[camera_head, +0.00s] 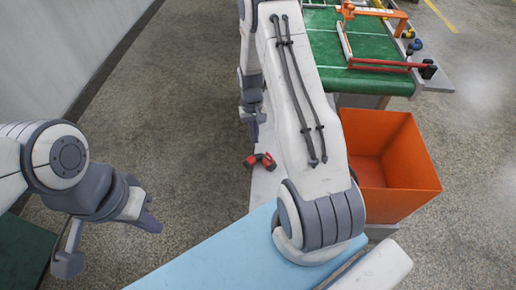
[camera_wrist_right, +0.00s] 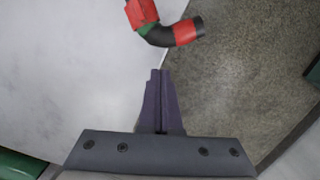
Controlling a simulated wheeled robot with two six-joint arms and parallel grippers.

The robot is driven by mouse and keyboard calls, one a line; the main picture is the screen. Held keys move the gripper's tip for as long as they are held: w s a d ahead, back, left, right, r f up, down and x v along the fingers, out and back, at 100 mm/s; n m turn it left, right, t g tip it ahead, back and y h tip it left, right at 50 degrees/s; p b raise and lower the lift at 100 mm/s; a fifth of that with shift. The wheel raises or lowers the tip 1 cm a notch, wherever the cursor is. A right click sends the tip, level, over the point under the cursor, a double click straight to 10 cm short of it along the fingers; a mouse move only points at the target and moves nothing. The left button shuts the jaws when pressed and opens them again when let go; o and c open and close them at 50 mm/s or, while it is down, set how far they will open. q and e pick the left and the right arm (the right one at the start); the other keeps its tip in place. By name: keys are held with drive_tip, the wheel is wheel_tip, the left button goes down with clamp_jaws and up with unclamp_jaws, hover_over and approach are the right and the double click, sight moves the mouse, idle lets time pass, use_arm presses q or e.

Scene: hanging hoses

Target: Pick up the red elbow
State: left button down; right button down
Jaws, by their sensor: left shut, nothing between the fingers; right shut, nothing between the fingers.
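The red elbow (camera_head: 268,159) lies on a narrow white surface, near its left edge. In the right wrist view the elbow (camera_wrist_right: 186,31) has red ends, a black bend and a bit of green; one end reaches past the white surface's edge. My right gripper (camera_head: 254,132) is above and beyond the elbow in the head view. In the right wrist view its fingertips (camera_wrist_right: 159,72) are shut and empty, pointing toward the elbow with a gap between. My left gripper (camera_head: 153,224) is shut and empty at the lower left, away from the elbow.
The white surface (camera_wrist_right: 60,60) is otherwise bare near the elbow, with grey floor beyond its edge. An orange bin (camera_head: 400,190) stands to the right. A light blue surface (camera_head: 220,255) is in front.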

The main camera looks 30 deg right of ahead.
sight(259, 157)
drive_tip(key=s, duration=0.1)
drive_tip(key=s+a, duration=0.1)
drive_tip(key=s, duration=0.2)
drive_tip(key=shift+s+a+p, duration=0.3)
drive_tip(key=shift+s+p, duration=0.05)
drive_tip(key=shift+s, duration=0.05)
drive_tip(key=shift+f, duration=0.8)
use_arm(q)
drive_tip(key=shift+r, duration=0.5)
use_arm(e)
drive_tip(key=shift+s+f, duration=0.1)
